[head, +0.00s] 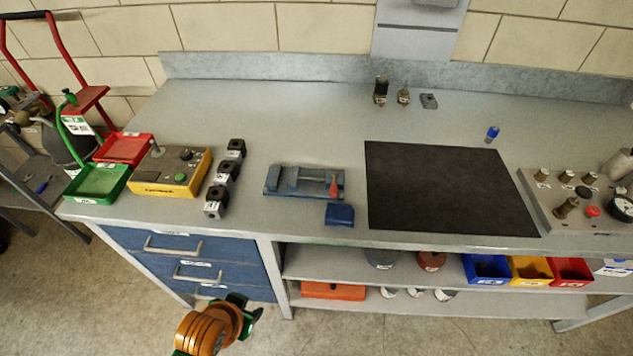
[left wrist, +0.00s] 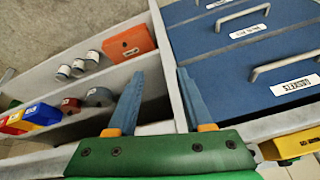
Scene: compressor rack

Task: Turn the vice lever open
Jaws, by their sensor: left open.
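The vice (head: 290,182) is a small blue and grey block on the bench, left of the black mat. Its lever with a red grip (head: 334,187) is at the vice's right end. A separate small blue block (head: 340,214) is just in front of it. My left gripper (head: 247,308) is in front of the bench, low and well apart from the vice. In the left wrist view my left gripper (left wrist: 160,95) has its two blue fingers spread with nothing between them. The vice is not visible in that view. My right gripper is not in view.
Blue drawers (head: 190,260) and a shelf with an orange box (head: 333,291) are under the bench. A yellow control box (head: 172,171) and black-topped blocks (head: 224,180) stand left of the vice. The black mat (head: 440,185) is bare.

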